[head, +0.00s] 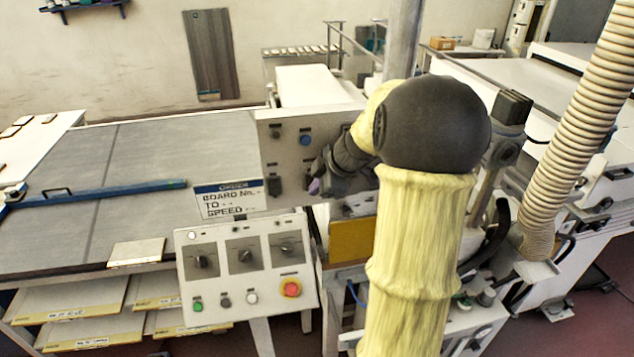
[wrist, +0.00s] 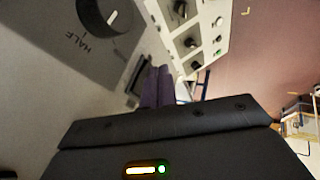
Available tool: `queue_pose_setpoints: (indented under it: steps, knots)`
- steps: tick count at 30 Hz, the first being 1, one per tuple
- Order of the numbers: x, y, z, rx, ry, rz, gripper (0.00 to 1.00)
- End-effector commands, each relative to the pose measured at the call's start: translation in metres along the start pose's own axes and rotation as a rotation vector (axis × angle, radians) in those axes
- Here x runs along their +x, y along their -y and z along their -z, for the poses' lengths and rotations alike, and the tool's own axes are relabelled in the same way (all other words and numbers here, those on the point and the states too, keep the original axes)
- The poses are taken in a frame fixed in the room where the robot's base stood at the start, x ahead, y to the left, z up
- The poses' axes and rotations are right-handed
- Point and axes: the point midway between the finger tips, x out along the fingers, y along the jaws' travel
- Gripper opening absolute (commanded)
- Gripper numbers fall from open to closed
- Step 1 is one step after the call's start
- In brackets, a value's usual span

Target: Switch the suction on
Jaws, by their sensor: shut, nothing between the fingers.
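A grey upright panel (head: 290,160) stands left of my arm in the head view, carrying a blue knob (head: 306,139) and dark controls. The wrist view shows a large dark dial (wrist: 108,14) with a white pointer and the word HALF beside it. A dark rectangular switch-like part (wrist: 138,80) sits on the panel right by my fingertips. My gripper (head: 315,186) is shut and empty at the panel's lower right; its purple fingers also show in the wrist view (wrist: 158,82). I cannot tell whether they touch the panel. No label saying suction is readable.
A sloped console (head: 245,272) with three dials, several buttons and a red emergency stop (head: 291,288) stands below the panel. A sign (head: 229,200) hangs above it. A wide grey table (head: 150,160) lies left. A ribbed hose (head: 580,120) hangs at the right.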

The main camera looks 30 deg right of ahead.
Motion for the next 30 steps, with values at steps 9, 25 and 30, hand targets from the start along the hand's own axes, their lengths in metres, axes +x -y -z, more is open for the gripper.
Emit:
queue_pose_setpoints:
  steps: [9, 25, 30]
  knots:
    - [0.0011, 0.0005, -0.0008, 0.0, 0.0, -0.003, 0.0]
    - [0.0027, -0.0031, -0.0013, -0.014, -0.007, -0.04, 0.0]
    - [-0.0001, -0.0045, 0.0002, -0.014, -0.008, -0.04, 0.0]
